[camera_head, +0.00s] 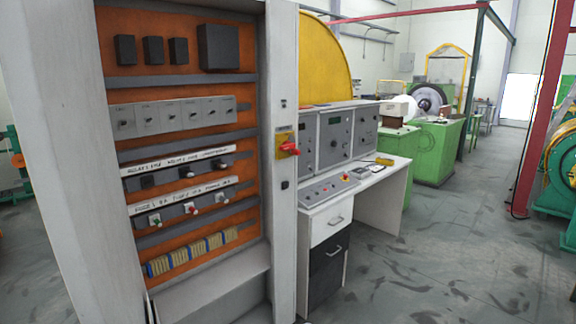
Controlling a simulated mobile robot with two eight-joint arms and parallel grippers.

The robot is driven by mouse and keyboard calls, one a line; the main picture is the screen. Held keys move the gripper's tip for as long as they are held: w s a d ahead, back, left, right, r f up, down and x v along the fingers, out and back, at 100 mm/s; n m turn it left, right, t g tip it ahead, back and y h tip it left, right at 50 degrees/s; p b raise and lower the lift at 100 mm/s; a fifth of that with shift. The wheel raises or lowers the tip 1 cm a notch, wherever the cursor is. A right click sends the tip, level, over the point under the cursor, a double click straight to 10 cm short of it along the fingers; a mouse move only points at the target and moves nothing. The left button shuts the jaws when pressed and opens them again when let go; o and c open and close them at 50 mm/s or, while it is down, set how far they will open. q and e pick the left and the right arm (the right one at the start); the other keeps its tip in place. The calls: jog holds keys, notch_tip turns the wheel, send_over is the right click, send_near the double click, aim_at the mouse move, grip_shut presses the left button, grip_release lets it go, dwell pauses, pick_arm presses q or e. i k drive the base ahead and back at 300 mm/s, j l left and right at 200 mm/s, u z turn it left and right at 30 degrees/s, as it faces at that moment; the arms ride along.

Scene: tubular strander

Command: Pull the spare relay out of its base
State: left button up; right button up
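An open electrical cabinet (50,150) stands at the left with an orange back panel (150,88). A white label strip (172,160) crosses its middle; its lettering is too small to read surely. Below the strip, small dark relay-like blocks sit in a row: one at the left (147,181), one in the middle (186,172) and one at the right (219,164). They appear seated on their rail. I cannot tell which one is the spare relay, and its base is not clear. Neither of my grippers is in view.
Breakers (146,116) sit above, and buttons or fuses (155,219) and terminal blocks (192,252) below. A red-handled switch (289,147) is on the cabinet's right post. A control desk (335,190) stands to the right. Floor is clear at the lower right.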

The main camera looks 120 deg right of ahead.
aim_at(220, 166)
jog(key=z, duration=3.75)
jog(key=i+l, duration=0.1)
jog(key=l, duration=0.3)
jog(key=i+l, duration=0.1)
jog(key=l, duration=0.3)
jog(key=i+l+z, duration=0.1)
jog(key=l, duration=0.3)
jog(key=i+l, duration=0.1)
jog(key=l, duration=0.3)
jog(key=i+z, duration=0.3)
jog(key=i, duration=1)
jog(key=i+j, duration=0.15)
jog(key=j, duration=0.2)
jog(key=i+j, duration=0.1)
jog(key=j, duration=0.25)
jog(key=i+j+z, duration=0.1)
jog(key=j, duration=0.2)
jog(key=i+j, duration=0.2)
jog(key=j, duration=0.15)
